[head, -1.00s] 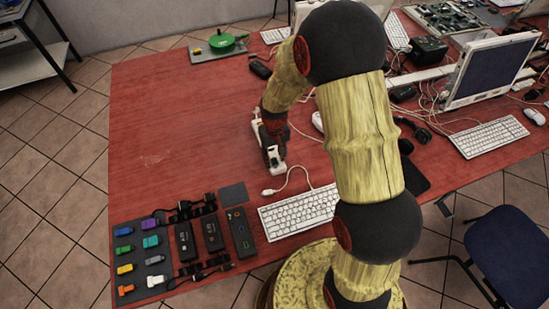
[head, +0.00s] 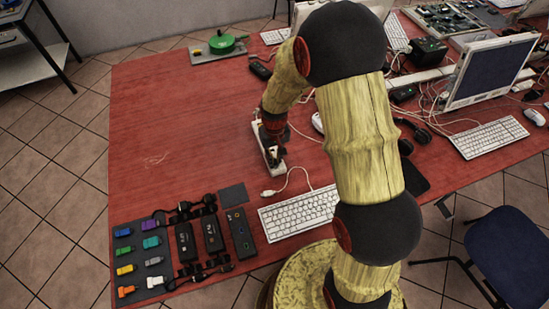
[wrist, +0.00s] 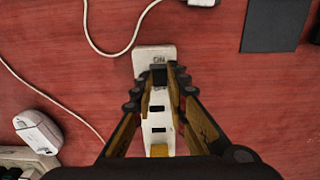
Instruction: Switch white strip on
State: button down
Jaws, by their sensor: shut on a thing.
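The white strip (head: 276,167) lies on the red table, left of my arm, and my gripper partly hides it in the head view. In the wrist view the strip (wrist: 155,53) runs up the picture, with dark sockets and the letters ON near its far end. A black switch (wrist: 159,74) sits just below those letters. My gripper (wrist: 160,80) is over that end, with its fingers shut on the switch. The fingers cover part of the lettering, and I cannot tell which way the switch is tilted. The gripper also shows in the head view (head: 271,150).
Adapters and black boxes (head: 187,242) fill the near left corner. The table's left middle is clear.

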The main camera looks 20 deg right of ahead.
jog(key=shift+s+t+b, duration=0.2)
jog(key=shift+t+b, duration=0.2)
jog(key=shift+t, duration=0.2)
jog(key=c, duration=1.8)
grip_release()
jog(key=shift+o, duration=0.2)
notch_tip(320, 180, up, 12)
jog(key=s, duration=0.1)
jog(key=shift+s, duration=0.1)
